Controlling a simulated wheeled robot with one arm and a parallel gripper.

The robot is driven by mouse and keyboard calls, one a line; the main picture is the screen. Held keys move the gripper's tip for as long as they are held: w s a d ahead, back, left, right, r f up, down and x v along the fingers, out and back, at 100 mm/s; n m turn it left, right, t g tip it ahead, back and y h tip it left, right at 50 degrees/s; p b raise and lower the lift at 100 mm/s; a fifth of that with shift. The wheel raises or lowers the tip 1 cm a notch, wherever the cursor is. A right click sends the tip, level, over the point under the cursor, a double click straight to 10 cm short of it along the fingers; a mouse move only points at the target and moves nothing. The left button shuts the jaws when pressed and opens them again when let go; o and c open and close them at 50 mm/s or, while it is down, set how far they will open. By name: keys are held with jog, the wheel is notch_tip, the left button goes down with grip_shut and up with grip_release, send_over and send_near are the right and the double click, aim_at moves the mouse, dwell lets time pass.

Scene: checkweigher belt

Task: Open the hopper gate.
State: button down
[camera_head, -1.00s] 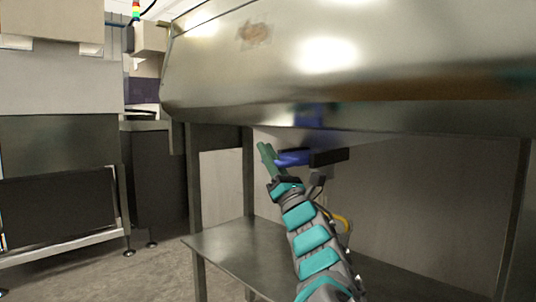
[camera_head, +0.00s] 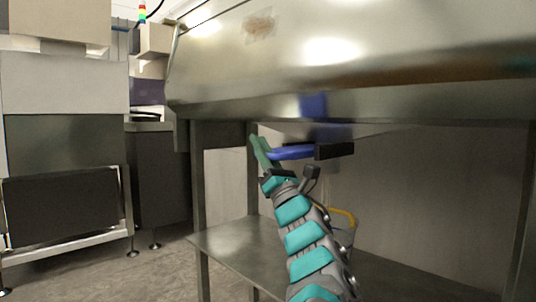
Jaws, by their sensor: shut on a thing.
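The large metal hopper (camera_head: 380,55) spans the upper right of the head view. Under its lower edge is a blue handle bar (camera_head: 293,152) with a black block (camera_head: 334,150) at its right end. My gripper (camera_head: 259,147), with green fingers at the end of my teal-and-grey arm, reaches up from below. It is shut on the left end of the blue handle bar. The fingers partly hide that end. The gate itself cannot be made out behind the hopper's lower edge.
A metal shelf (camera_head: 232,243) lies low under the hopper, between grey legs (camera_head: 199,210). A yellow curved piece (camera_head: 341,214) shows behind my arm. Metal cabinets (camera_head: 62,145) stand at the left. The floor (camera_head: 150,275) between is clear.

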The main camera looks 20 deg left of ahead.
jog(key=shift+w, duration=0.1)
jog(key=c, duration=0.8)
grip_release()
jog(key=v, duration=0.8)
